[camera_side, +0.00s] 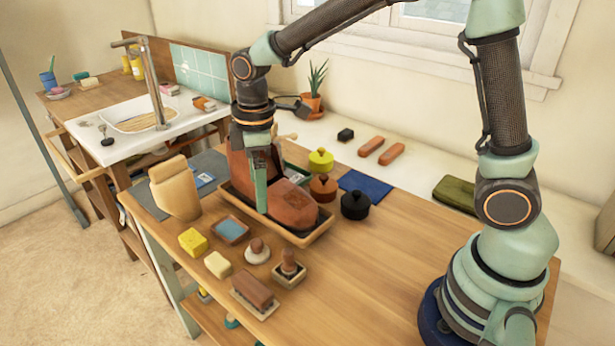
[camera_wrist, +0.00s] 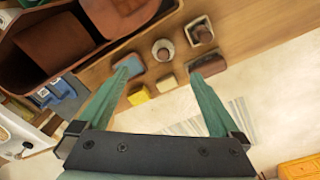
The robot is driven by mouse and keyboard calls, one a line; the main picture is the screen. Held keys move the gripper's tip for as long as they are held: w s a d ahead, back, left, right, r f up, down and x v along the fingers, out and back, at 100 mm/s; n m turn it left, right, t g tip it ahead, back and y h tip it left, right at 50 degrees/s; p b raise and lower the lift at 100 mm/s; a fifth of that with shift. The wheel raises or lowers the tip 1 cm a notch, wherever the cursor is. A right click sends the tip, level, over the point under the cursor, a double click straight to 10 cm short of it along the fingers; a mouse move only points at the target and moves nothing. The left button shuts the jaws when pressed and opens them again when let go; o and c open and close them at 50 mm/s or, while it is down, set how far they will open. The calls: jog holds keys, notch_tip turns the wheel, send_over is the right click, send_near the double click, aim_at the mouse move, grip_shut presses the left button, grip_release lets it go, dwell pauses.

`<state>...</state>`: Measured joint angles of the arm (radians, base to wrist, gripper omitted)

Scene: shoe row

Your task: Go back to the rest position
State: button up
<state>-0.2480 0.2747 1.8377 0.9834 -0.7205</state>
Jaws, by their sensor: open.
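My gripper (camera_side: 258,180) hangs fingers down in front of the brown shoes (camera_side: 290,205), which stand in a wooden tray (camera_side: 304,240) on the table. In the wrist view my gripper (camera_wrist: 165,68) has its two green fingers spread wide, with nothing held between them. The shoes (camera_wrist: 55,45) and the tray show at upper left there. In the side view my gripper covers part of the shoes, and I cannot tell whether it touches them.
A tan shoe form (camera_side: 175,188), a yellow block (camera_side: 193,242), brushes (camera_side: 255,295) and a blue-topped tin (camera_side: 230,230) stand at the front. Several round pots, including a black one (camera_side: 355,204), stand right of the tray. The table's (camera_side: 400,270) right part is clear.

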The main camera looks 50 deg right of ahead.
jog(key=s+d+r+m+t, duration=0.5)
jog(key=s+d+r+m, duration=0.4)
jog(key=s+d+m, duration=0.1)
jog(key=shift+s+r+m, duration=0.15)
jog(key=shift+s+m, duration=0.35)
jog(key=shift+s, duration=0.3)
jog(key=shift+d, duration=0.1)
dwell(1.2)
